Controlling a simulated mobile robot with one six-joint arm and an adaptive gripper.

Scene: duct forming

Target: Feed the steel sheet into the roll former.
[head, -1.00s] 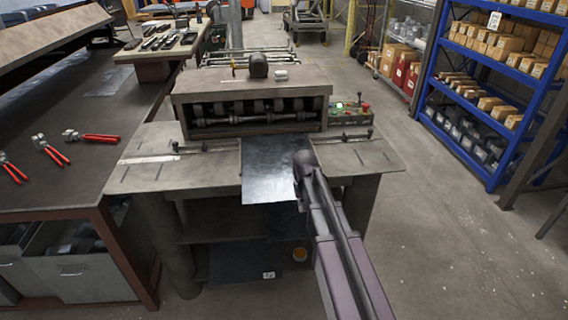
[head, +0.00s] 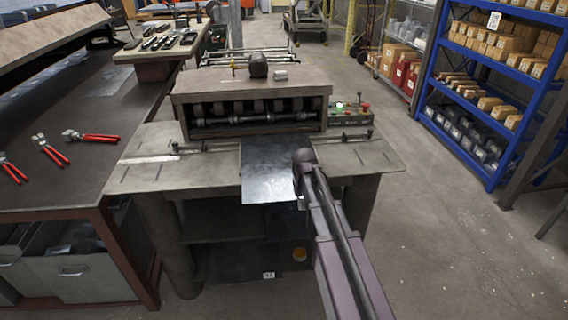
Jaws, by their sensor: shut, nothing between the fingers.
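The steel sheet (head: 266,175) is a dark, shiny flat piece on the table in front of the roll former (head: 225,88). Its far edge lies at the roll former's front opening; I cannot tell whether it is between the rolls (head: 245,118). Its near edge sticks out past the table's front edge. My gripper (head: 300,192) is at the sheet's right side, close to its near right corner. It is shut with nothing held. My own wrist hides most of the fingers, so I cannot tell whether they touch the sheet.
A control box (head: 348,113) with a green light and red buttons stands right of the rolls. A workbench (head: 75,165) with red-handled pliers (head: 98,137) is at the left. Blue shelving (head: 432,75) with boxes stands at the right. The floor between table and shelving is clear.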

